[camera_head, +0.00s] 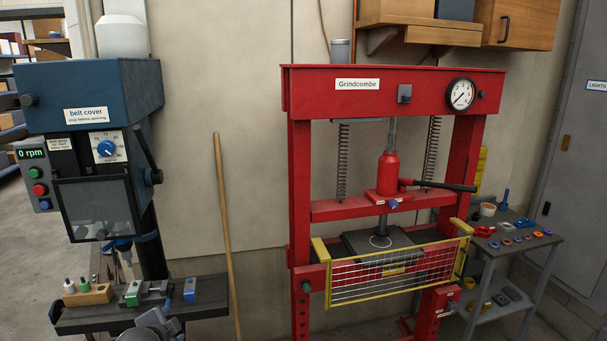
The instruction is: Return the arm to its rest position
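A grey rounded shape shows at the bottom edge in the head view, in front of the drill press table (95,318). It looks like part of my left arm, cut off by the frame. I see no gripper fingers on it. My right arm and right gripper are not in view. No gripper is seen touching or holding anything.
A blue drill press (90,85) reading 0 rpm stands left. A red press (320,95) with a yellow-framed mesh guard (385,276) stands centre-right. A wooden pole (226,230) leans between them. A small side table (520,243) with several small parts is at right.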

